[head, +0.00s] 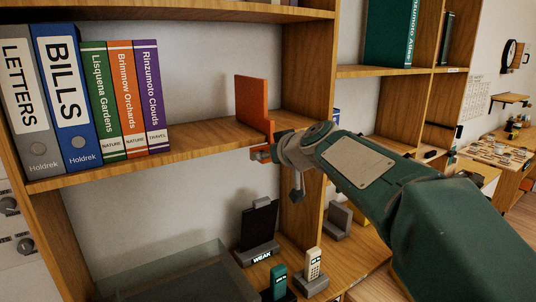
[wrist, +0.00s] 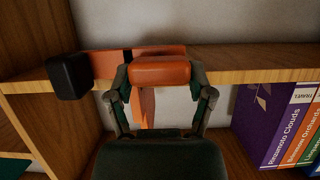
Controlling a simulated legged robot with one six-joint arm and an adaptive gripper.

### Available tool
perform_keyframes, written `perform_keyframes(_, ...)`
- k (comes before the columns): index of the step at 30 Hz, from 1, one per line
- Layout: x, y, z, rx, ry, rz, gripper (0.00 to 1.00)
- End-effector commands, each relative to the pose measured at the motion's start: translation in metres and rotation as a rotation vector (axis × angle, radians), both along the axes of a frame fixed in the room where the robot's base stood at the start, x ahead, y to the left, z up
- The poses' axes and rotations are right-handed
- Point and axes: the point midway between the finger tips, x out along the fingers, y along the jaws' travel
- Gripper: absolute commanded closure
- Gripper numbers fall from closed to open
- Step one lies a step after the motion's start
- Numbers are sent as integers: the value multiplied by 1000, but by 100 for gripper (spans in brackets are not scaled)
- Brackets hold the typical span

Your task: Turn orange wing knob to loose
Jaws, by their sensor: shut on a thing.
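The orange wing knob (wrist: 160,72) shows in the wrist view as a rounded orange piece at the shelf's edge. My gripper (wrist: 159,78) is shut on it, with one finger at each side. In the head view my gripper (head: 264,153) reaches the shelf edge from the right, and the knob is mostly hidden there. An upright orange plate (head: 252,103) stands on the shelf just above and behind the gripper. More orange material (wrist: 105,64) lies along the shelf edge behind the knob. I cannot read any marking for loose.
Binders and books (head: 95,100) stand on the shelf (head: 205,139) at left. A wooden upright (head: 305,65) is close to my gripper. Below stand a dark device (head: 259,226) on a stand labelled WEAK and two handsets. A dark block (wrist: 68,76) shows beside the knob.

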Motion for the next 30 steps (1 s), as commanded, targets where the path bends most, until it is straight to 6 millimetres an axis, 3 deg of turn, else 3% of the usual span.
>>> perform_keyframes(11,2,-2,-2,125,91,0,79)
perform_keyframes(30,5,-7,-7,617,426,-3,79)
